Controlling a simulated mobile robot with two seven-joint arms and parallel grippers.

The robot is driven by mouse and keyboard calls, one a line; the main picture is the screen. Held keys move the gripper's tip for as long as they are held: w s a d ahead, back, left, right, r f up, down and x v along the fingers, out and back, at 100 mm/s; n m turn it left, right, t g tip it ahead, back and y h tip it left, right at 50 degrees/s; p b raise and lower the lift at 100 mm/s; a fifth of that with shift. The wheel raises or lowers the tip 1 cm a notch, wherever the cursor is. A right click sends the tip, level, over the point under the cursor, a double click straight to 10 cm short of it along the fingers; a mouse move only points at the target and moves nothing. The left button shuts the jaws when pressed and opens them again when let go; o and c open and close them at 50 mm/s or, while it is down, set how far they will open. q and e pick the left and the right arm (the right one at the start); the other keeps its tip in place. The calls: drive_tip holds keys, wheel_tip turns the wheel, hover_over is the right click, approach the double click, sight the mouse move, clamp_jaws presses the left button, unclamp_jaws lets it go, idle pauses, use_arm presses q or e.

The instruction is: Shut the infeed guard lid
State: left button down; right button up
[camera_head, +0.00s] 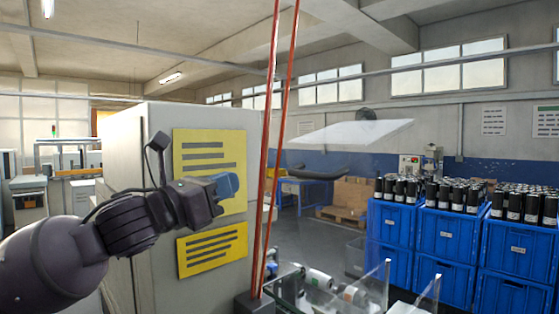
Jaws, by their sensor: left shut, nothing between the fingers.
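A pale see-through panel (350,132), which looks like the raised infeed guard lid, stands out in the air right of the red posts, nearly flat and slightly tilted. Clear guard walls (376,290) rise low at the bottom centre, with rolls (320,278) beside them. My left gripper (227,185) comes in from the left. Its bluish fingers are shut and empty, pointing right in front of the yellow sign, left of the red posts and apart from the panel. The panel's hinge cannot be made out. My right gripper is not in view.
Two thin red posts (272,150) rise between my left gripper and the panel. A pale cabinet (125,150) with yellow signs (212,249) stands behind my arm. Blue crates (447,245) with dark cylinders fill the right. Clear floor shows beyond the posts, near a pallet of boxes (352,195).

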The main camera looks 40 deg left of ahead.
use_arm(q)
approach(289, 158)
drive_tip(key=shift+w, duration=1.45)
drive_tip(key=shift+r+x, duration=0.15)
drive_tip(key=shift+x, duration=0.55)
drive_tip(key=shift+r+x, duration=0.2)
drive_tip(key=shift+x, duration=0.5)
drive_tip(key=shift+w+r, duration=0.1)
drive_tip(key=shift+w, duration=0.4)
drive_tip(key=shift+w+d, duration=0.1)
drive_tip(key=shift+w, duration=0.3)
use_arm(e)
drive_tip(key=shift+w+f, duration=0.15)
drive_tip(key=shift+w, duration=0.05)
use_arm(q)
drive_tip(key=shift+w+r, duration=0.1)
drive_tip(key=shift+r, duration=0.05)
